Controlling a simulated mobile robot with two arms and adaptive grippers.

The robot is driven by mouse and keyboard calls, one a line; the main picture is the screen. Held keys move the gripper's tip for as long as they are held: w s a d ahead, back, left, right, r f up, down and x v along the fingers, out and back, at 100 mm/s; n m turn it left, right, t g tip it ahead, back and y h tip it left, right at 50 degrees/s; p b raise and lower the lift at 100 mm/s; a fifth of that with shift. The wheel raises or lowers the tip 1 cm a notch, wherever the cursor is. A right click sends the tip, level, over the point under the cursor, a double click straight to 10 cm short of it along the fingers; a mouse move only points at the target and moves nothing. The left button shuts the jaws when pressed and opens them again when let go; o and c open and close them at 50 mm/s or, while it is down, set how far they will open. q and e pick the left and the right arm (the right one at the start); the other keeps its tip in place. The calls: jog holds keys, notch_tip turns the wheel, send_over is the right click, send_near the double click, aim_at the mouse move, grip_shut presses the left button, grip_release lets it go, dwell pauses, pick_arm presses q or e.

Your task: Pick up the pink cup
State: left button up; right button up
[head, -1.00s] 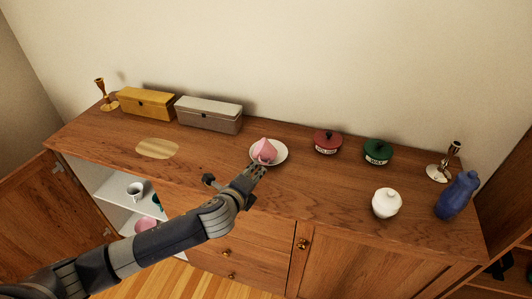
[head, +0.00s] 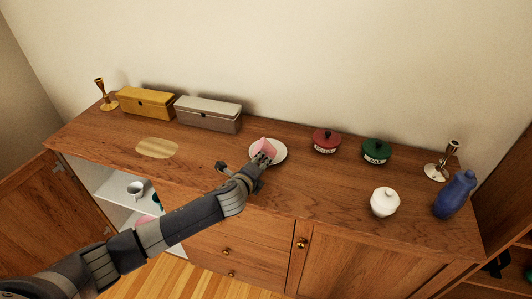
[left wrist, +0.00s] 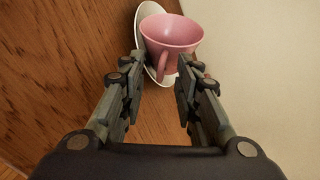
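The pink cup (head: 267,146) is on a white saucer (head: 282,156) on the sideboard top and looks tilted on it. In the left wrist view the cup (left wrist: 175,36) shows its open mouth, and its handle points down towards my fingers; the saucer (left wrist: 145,12) is behind it at the left. My left gripper (head: 262,159) is at the near side of the cup and hides part of it. In the left wrist view its fingers (left wrist: 160,70) are apart, with the handle around the gap between the tips. I cannot tell whether they touch it. My right gripper is out of view.
A grey box (head: 208,114) and a yellow box (head: 146,103) stand at the back left. A red pot (head: 326,142) and a green pot (head: 376,152) stand to the right. A white lidded jar (head: 385,203) and a blue bottle (head: 455,195) are further right. An open cupboard holds a white cup (head: 136,189).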

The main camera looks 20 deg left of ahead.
pick_arm(q)
grip_shut()
jog(key=shift+r, duration=0.1)
